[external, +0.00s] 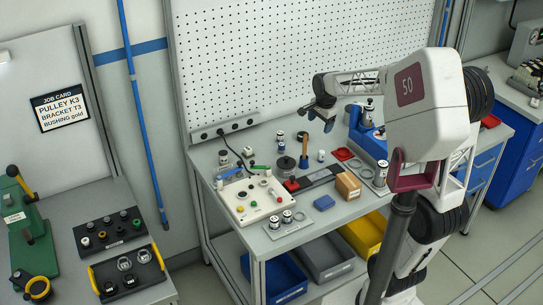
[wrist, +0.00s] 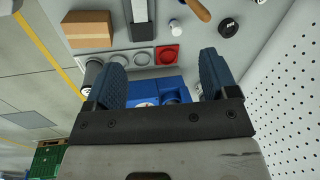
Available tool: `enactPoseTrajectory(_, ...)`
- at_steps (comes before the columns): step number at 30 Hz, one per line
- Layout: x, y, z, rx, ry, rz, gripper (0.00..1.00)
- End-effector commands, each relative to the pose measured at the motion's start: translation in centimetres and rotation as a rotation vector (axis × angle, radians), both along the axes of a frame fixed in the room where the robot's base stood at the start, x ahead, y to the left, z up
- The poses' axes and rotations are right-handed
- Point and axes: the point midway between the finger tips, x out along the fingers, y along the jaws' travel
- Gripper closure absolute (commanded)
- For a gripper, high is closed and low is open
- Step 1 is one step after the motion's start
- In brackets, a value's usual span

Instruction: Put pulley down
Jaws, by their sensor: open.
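My gripper (external: 321,118) is above the far part of the workbench, left of the blue fixture (external: 368,140). In the wrist view my gripper (wrist: 163,72) has its two blue fingers wide apart, with nothing held between them. The blue fixture (wrist: 150,88) shows below and between the fingers, partly hidden by the gripper body. I cannot tell for certain which part is the pulley. A dark round part (wrist: 228,27) lies on the bench beyond the right finger.
A grey tray with round nests (wrist: 118,58) lies near a red square pad (wrist: 168,54). A cardboard box (external: 348,185), a wooden-handled tool (external: 304,148) and a white control panel (external: 250,198) stand on the bench. The white pegboard (external: 300,60) rises behind.

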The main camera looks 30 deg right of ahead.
Motion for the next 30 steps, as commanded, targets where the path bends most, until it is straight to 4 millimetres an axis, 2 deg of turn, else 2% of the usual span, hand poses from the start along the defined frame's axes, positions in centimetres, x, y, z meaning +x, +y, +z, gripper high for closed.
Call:
enactPoseTrajectory(1, -1.6, 0.5, 0.4, -0.013, -0.006, 0.063, 0.21)
enactPoseTrajectory(9, -9.2, 2.6, 1.3, -0.086, -0.025, 0.425, 0.21)
enactPoseTrajectory(21, -20.3, 4.7, 0.5, -0.203, -0.048, 0.958, 0.21)
enactPoseTrajectory(27, -24.7, 5.4, -0.6, -0.256, -0.055, 1.186, 0.21)
enactPoseTrajectory(30, -26.2, 5.6, -1.1, -0.275, -0.057, 1.263, 0.21)
